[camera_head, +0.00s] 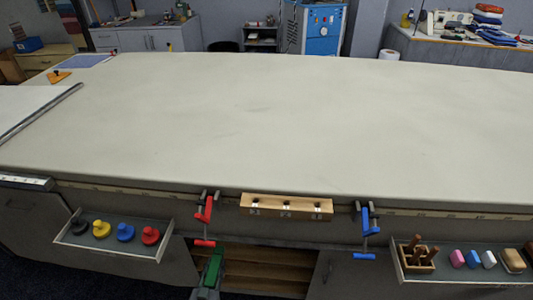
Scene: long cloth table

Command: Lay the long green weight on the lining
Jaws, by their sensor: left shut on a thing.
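My left gripper (206,291) shows at the bottom edge, in front of the open shelf under the table. It is shut on the long green weight (213,266), which points up and away, below the tabletop's front edge. The weight's lower end is hidden by the gripper. A pale sheet (25,100) lies at the table's left, with a long grey bar along its right edge. A small bluish sheet (88,61) lies at the far left corner. I cannot tell for sure which of them is the lining. My right gripper is not in view.
The wide pale tabletop (280,120) is clear. A red clamp (206,212), a wooden block (286,207) and a blue clamp (366,220) sit along the front edge. Trays with coloured weights (125,232) and small tools (420,255) stick out below. An orange piece (59,76) lies far left.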

